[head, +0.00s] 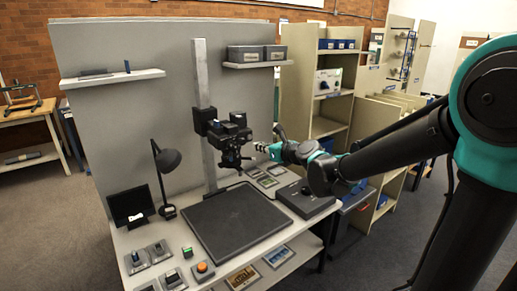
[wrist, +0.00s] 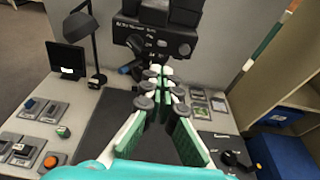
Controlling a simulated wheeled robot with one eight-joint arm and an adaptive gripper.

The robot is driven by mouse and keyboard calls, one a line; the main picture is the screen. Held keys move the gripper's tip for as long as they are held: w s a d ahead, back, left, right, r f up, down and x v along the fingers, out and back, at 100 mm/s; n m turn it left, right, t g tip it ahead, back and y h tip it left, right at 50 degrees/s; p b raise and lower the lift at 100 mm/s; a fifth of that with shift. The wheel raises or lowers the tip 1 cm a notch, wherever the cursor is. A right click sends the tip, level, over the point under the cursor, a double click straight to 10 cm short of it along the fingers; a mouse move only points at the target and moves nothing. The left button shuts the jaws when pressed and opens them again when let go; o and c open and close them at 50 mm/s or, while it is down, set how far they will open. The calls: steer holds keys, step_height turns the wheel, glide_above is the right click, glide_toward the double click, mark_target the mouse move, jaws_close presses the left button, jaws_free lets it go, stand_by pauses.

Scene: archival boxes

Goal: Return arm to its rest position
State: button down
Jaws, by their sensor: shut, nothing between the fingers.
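My gripper (head: 262,146) is at the end of my arm, which reaches in from the right over the workstation. In the wrist view my gripper (wrist: 158,88) has its white and green fingers brought together with nothing between them. A black copy-stand camera (head: 232,137) hangs on a grey column close to the left of my gripper in the head view; it also shows just beyond the fingertips in the wrist view (wrist: 155,38). I cannot tell whether they touch.
The table holds a dark copy board (head: 238,222), a black lamp (head: 163,172), a small monitor (head: 131,205), an orange button (head: 202,267) and a dark box (head: 304,198) with a knob. A beige shelf unit (head: 303,85) stands behind my arm. Grey floor is open at the lower right.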

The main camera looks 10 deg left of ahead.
steer(key=shift+d, duration=0.1)
steer(key=s+d+f+n+g+h, duration=0.2)
steer(key=s+d+f+n, duration=0.5)
steer(key=d, duration=0.5)
steer(key=s+d+f+n+g+h, duration=0.2)
steer(key=s+d+f+n+h, duration=0.3)
steer(key=d, duration=0.8)
steer(key=s+d+f+n+g+h, duration=0.1)
steer(key=s+d+f+n+h, duration=0.3)
steer(key=s+d+f+n, duration=0.6)
steer(key=d+f+n, duration=0.1)
steer(key=d+n, duration=0.1)
steer(key=n, duration=0.2)
steer(key=shift+s+d+f+g, duration=0.2)
steer(key=shift+s+d+g, duration=0.05)
steer(key=shift+g, duration=0.15)
